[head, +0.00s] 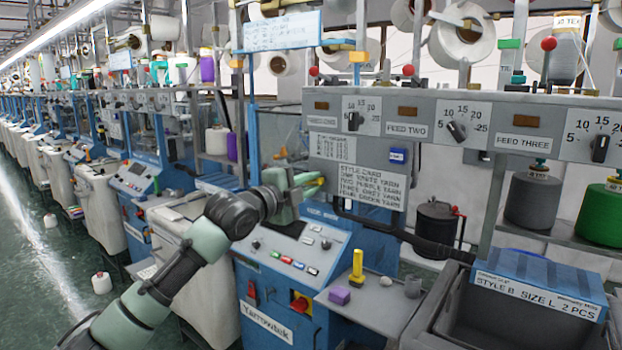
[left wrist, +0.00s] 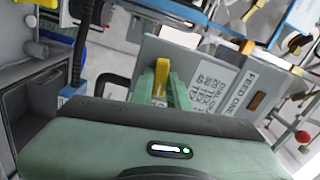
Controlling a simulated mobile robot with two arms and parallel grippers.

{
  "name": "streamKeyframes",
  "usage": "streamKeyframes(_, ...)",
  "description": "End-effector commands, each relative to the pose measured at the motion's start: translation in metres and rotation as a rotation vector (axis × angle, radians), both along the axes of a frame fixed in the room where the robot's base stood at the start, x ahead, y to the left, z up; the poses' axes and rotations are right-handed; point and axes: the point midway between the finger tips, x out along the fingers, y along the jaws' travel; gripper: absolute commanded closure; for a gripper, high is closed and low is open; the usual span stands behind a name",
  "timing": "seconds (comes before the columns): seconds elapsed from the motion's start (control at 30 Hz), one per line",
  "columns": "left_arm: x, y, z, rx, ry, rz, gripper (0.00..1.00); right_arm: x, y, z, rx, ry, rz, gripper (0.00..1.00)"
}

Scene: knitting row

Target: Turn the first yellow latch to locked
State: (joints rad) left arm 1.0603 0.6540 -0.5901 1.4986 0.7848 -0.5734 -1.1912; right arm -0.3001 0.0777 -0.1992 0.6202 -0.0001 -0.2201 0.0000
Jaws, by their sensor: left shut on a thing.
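My left gripper (head: 308,187) reaches in from the left to the left end of the grey feed panel (head: 440,110). Its green fingers (left wrist: 161,88) are shut on a small yellow latch (left wrist: 160,76), seen between them in the left wrist view. In the head view the fingers hide most of the latch. I cannot tell its exact angle or whether it is locked. The style card (head: 357,186) hangs just right of the gripper. My right gripper is not in view.
A small shelf holds a yellow upright piece (head: 357,265) and a purple block (head: 340,295). A grey bin (head: 450,310) with a blue box (head: 540,280) stands at right.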

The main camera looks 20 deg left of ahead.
Motion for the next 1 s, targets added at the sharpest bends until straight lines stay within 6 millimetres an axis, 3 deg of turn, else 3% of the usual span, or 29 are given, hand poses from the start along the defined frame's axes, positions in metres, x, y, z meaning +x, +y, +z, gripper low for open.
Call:
streamKeyframes(0.4, -0.0001, -0.0011, -0.0031, 0.156, -0.049, -0.002, 1.00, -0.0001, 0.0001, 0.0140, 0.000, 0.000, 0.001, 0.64)
streamKeyframes(0.9, 0.0000, -0.0016, -0.0042, 0.169, -0.054, -0.003, 1.00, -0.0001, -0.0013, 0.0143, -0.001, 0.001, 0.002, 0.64)
streamKeyframes(0.93, 0.0000, -0.0016, -0.0042, 0.169, -0.054, -0.003, 0.78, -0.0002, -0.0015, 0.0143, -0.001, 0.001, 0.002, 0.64)
streamKeyframes(1.0, -0.0001, -0.0014, -0.0040, 0.168, -0.055, -0.002, 0.64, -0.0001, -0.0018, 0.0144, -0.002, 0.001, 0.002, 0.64)
